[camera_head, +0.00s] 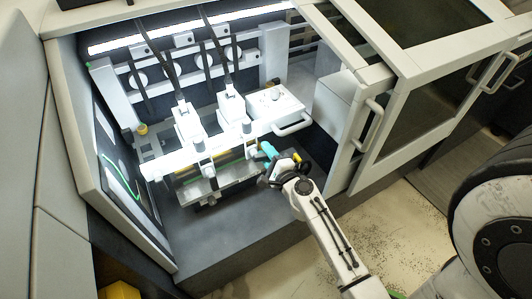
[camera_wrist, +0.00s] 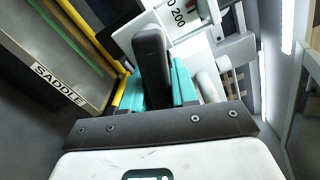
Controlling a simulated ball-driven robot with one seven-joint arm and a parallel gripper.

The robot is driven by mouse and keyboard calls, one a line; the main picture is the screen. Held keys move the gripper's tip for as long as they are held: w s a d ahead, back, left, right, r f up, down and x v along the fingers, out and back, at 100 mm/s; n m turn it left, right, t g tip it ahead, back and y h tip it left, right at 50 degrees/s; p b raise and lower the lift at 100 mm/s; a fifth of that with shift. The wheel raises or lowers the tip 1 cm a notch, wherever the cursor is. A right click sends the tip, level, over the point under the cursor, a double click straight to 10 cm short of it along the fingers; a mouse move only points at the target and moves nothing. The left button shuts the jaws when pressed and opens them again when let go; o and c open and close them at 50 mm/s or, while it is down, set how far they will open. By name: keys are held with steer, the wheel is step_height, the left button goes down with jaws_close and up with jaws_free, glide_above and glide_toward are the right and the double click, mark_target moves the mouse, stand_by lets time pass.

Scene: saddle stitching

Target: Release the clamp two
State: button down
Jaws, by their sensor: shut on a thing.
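A teal handle (camera_head: 268,149) sits at the right end of the stitching assembly, beside the right stitching head; I take it for part of clamp two. My gripper (camera_head: 273,163) reaches it from the lower right and is shut on it. In the wrist view, the teal handle (camera_wrist: 182,84) shows on both sides of a dark upright finger (camera_wrist: 152,68). The second finger is not clearly seen, and the exact contact is hidden. No label for the clamp is readable.
Two white stitching heads (camera_head: 187,124) (camera_head: 232,107) stand left of my gripper. A white box with a handle (camera_head: 275,104) is behind it. The open sliding door (camera_head: 352,130) stands close at the right. A SADDLE-labelled plate (camera_wrist: 58,85) and yellow bar (camera_wrist: 95,38) are near.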

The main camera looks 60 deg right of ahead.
steer(key=c, duration=1)
jaws_free()
steer(key=shift+o, duration=0.2)
steer(key=shift+s, duration=0.1)
steer(key=shift+s+a+f, duration=0.1)
steer(key=shift+s+a, duration=0.15)
steer(key=shift+s, duration=0.1)
steer(key=b+v, duration=0.3)
steer(key=v, duration=0.6)
steer(key=shift+s+a, duration=0.3)
steer(key=shift+w, duration=0.1)
